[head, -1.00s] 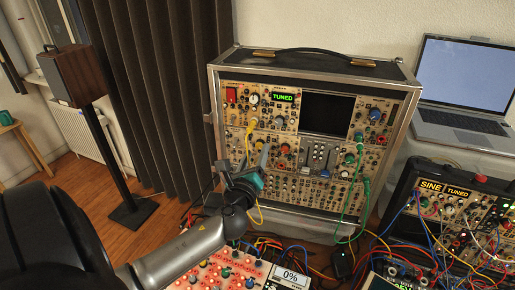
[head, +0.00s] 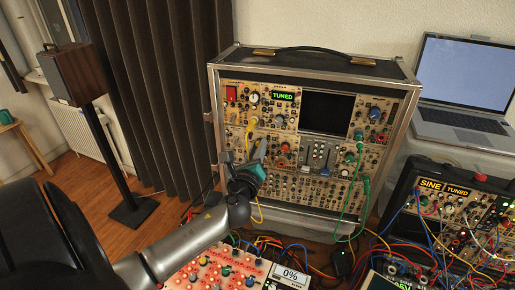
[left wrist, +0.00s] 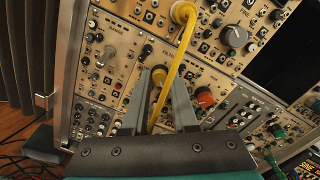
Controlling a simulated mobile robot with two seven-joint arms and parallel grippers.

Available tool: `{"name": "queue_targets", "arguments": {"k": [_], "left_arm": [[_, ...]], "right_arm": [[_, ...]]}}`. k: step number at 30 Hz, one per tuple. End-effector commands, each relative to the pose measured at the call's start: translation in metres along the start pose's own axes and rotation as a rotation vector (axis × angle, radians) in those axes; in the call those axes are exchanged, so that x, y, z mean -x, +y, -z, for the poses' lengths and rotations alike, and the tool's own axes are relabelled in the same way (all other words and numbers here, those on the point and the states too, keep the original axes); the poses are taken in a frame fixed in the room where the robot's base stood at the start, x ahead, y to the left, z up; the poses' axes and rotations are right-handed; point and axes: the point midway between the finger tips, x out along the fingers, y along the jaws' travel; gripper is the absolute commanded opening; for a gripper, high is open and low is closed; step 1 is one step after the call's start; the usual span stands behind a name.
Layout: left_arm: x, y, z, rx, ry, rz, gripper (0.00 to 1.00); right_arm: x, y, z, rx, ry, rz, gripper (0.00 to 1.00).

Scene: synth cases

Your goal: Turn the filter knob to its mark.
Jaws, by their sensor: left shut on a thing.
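The filter knob (left wrist: 158,76) is a small round knob on the cream panel of the large synth case (head: 292,50). In the left wrist view it sits between my finger tips, partly covered by a yellow cable. My left gripper (left wrist: 160,72) is shut on it; the same gripper (head: 246,156) shows at the left part of the panel in the head view, where its fingers hide the knob. The knob's pointer and mark are too small to read. My right gripper is in neither view.
The yellow patch cable (left wrist: 183,50) hangs across the fingers. A green cable (head: 346,215) hangs further right. A laptop (head: 465,80) and a smaller synth (head: 450,205) are at right.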

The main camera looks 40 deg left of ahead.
Motion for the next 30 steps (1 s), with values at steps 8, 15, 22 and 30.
{"name": "queue_targets", "arguments": {"k": [8, 15, 22, 30], "left_arm": [[0.0002, 0.0002, 0.0002, 0.0, 0.0, -0.001, 0.0], [0.0002, 0.0003, 0.0003, 0.007, 0.0, -0.001, 0.0], [0.0004, 0.0004, 0.0009, 0.075, 0.003, -0.003, 0.0], [0.0004, 0.0009, 0.0004, 0.275, 0.008, -0.008, 0.0]], "right_arm": [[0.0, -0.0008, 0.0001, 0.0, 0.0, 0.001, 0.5], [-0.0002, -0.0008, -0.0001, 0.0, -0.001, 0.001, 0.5], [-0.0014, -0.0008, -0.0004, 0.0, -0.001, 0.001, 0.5], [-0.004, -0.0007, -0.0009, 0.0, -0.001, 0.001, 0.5]]}}
